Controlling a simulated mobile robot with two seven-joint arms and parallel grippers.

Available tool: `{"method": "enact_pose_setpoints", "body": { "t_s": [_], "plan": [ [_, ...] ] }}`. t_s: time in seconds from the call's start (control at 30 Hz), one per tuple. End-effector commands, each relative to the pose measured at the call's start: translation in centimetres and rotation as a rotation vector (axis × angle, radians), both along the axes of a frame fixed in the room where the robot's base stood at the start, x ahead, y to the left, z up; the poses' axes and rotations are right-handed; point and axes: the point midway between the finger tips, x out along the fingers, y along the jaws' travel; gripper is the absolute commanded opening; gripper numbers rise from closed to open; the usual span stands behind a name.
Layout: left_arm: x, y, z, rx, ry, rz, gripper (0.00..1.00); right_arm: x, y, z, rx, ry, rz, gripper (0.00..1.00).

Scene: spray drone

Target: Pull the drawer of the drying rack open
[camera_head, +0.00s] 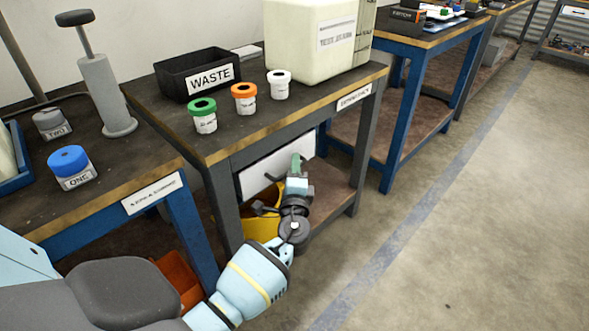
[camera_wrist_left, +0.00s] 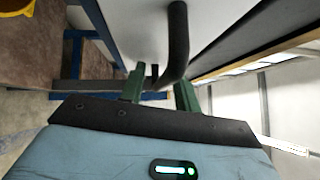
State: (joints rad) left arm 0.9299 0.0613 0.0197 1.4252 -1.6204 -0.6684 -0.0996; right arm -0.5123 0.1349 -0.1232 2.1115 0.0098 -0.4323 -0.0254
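The drawer's white front (camera_head: 262,176) sits under the dark bench top in the head view. It also fills the upper middle of the left wrist view (camera_wrist_left: 140,30). A black bar handle (camera_wrist_left: 178,42) stands out from it. My left gripper (camera_head: 298,168) is in front of the drawer front, near its right part. In the left wrist view its two green fingers (camera_wrist_left: 160,80) are apart, with the handle's bar running down between them. I cannot tell whether either finger touches the bar. My right gripper is not in view.
On the bench stand a black WASTE bin (camera_head: 200,75), several small lidded jars and a large cream container (camera_head: 305,40). A yellow bin (camera_head: 262,222) is on the shelf below the drawer. Bench legs flank the drawer. The floor (camera_head: 440,240) to the right is clear.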

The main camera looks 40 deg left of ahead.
Motion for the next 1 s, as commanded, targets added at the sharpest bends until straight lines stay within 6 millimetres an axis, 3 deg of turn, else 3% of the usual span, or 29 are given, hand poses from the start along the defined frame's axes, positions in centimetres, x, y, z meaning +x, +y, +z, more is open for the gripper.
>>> {"method": "enact_pose_setpoints", "body": {
  "t_s": [0.17,0.4,1.0],
  "plan": [
    [0.0,0.0,0.0,0.0,0.0,0.0,0.29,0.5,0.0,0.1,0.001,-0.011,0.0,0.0],
    [0.0,0.0,0.0,0.0,0.0,0.0,0.0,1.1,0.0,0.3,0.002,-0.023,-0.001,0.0],
    [-0.1,-0.9,-0.1,-0.003,-0.001,-0.002,0.0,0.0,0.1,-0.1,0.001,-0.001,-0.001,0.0]
  ]
}}
